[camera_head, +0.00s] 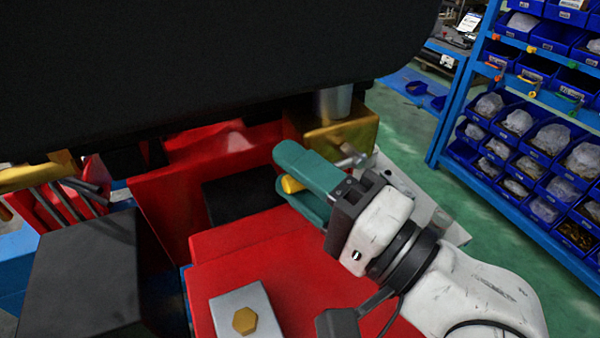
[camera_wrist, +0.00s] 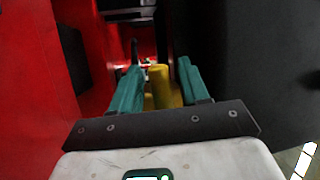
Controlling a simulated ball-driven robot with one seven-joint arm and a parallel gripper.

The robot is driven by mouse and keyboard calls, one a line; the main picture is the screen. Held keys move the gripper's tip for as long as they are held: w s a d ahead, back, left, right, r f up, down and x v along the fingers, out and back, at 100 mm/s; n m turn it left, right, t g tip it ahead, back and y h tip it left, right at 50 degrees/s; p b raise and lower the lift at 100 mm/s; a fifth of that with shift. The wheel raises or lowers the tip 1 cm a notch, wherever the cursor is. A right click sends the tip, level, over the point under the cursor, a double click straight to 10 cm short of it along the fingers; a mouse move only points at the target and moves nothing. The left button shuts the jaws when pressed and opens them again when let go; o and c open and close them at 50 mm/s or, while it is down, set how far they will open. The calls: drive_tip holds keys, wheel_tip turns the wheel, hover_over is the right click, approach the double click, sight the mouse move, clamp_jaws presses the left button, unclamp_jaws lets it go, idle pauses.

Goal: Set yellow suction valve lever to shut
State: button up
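The yellow lever (camera_wrist: 161,88) is a short rounded bar that stands between the two teal fingers of my gripper (camera_wrist: 159,66) in the wrist view. In the head view the rounded yellow end of the lever (camera_head: 291,185) shows between the teal fingers of my gripper (camera_head: 281,172). The rest of the lever is hidden behind the fingers there. Whether either finger touches it is hard to tell.
Red machine housing (camera_head: 290,270) lies below and left of my gripper. A large black body (camera_head: 200,60) overhangs above it. A brass block (camera_head: 345,135) and a grey cylinder (camera_head: 333,102) are just behind. Blue bin shelving (camera_head: 465,110) stands at right beyond green floor.

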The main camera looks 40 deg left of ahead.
clamp_jaws()
idle(0.3)
drive_tip(key=shift+r+m+p, duration=0.3)
drive_tip(key=shift+m+p, duration=0.2)
drive_tip(key=shift+p, duration=0.3)
drive_tip(key=shift+o, duration=0.3)
unclamp_jaws()
drive_tip(key=shift+d+f, duration=0.1)
